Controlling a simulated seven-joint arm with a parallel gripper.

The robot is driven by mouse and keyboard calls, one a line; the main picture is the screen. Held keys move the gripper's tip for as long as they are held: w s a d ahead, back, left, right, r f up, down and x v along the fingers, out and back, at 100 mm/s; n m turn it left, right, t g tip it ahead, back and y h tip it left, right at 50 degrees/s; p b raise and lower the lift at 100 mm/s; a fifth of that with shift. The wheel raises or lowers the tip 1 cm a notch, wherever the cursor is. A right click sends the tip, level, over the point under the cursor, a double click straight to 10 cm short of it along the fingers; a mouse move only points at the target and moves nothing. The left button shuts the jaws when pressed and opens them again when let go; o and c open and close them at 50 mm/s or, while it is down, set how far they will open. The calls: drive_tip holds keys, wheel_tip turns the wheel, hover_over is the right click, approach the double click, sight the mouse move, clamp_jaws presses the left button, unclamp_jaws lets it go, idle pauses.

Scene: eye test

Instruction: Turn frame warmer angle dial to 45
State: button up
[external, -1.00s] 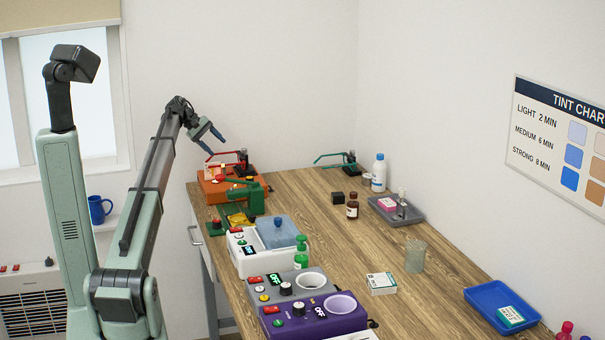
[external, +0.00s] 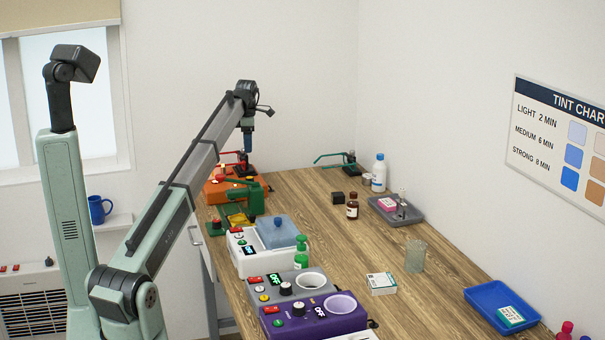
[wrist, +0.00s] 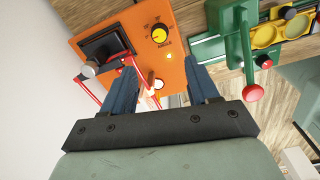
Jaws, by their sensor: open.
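An orange device (external: 217,190) stands at the far left end of the bench, and it fills the upper middle of the wrist view (wrist: 176,62). On it is a round yellow-and-black dial (wrist: 159,35) with small marks around it. My gripper (external: 247,150) points down over the orange device's right part. In the wrist view my gripper (wrist: 163,72) has its blue fingers apart and empty, with the dial beyond the fingertips.
A green device (wrist: 225,48) with a red-knobbed lever stands close on the right. White, grey (external: 315,291) and purple (external: 345,320) devices line the bench front.

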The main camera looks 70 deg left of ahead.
sight(249, 178)
drive_tip(key=f, duration=1.3)
drive_tip(key=shift+a+f, duration=0.15)
drive_tip(key=shift+a, duration=0.1)
drive_tip(key=shift+c, duration=0.2)
drive_tip(key=c, duration=1)
